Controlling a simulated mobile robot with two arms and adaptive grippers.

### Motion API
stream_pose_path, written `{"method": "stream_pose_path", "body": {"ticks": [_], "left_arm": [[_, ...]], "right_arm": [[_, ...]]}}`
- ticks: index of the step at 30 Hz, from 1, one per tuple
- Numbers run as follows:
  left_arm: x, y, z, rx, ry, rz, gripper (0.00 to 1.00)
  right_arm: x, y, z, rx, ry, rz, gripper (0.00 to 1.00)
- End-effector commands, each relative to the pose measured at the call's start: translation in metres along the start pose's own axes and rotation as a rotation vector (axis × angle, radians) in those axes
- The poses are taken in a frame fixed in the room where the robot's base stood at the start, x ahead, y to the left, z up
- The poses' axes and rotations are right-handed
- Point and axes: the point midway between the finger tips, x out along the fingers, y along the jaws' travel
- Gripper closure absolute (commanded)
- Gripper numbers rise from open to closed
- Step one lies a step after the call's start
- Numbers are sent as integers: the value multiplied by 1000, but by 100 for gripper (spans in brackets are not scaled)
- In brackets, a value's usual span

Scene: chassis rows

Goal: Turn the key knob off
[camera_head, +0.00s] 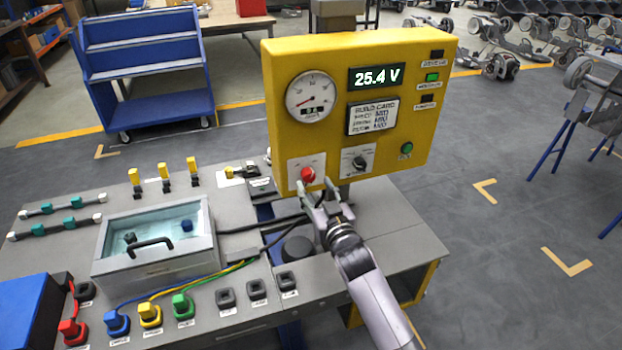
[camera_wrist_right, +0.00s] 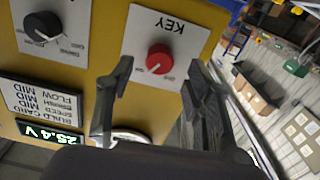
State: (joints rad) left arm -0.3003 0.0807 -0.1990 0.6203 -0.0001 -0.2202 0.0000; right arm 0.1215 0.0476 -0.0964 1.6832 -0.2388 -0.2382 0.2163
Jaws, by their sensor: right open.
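The key knob (camera_head: 308,174) is a round red knob on a white plate at the lower left of the yellow panel (camera_head: 228,0). In the right wrist view the red knob (camera_wrist_right: 159,58) sits under the word KEY, which appears upside down, and a small pale mark shows on its lower edge. My right gripper (camera_head: 317,190) is open in front of the knob, its fingers spread to either side. In the wrist view the fingertips (camera_wrist_right: 160,78) look just short of the knob, with nothing between them. I cannot tell whether they touch the panel. My left gripper is out of view.
A black dial (camera_head: 359,162) is right of the key knob, and a display (camera_head: 377,76) reads 25.4 V. The grey bench (camera_head: 230,240) holds a clear-lidded box (camera_head: 155,245), coloured plugs and cables. A blue cart (camera_head: 150,60) stands behind.

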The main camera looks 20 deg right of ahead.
Motion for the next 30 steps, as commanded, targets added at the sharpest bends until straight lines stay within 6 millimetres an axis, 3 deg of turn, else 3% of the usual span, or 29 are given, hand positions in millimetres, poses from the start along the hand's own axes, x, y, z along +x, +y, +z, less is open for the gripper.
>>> {"method": "stream_pose_path", "body": {"ticks": [3, 7, 19, 30], "left_arm": [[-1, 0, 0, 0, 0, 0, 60], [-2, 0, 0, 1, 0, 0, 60], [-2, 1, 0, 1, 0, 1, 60], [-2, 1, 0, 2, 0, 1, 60]], "right_arm": [[20, 0, -1, 0, 0, 0, 52], [33, 0, 0, 0, 0, 0, 52], [40, 0, 0, 0, -1, 0, 52], [39, 0, 0, 0, -1, 0, 77]]}}
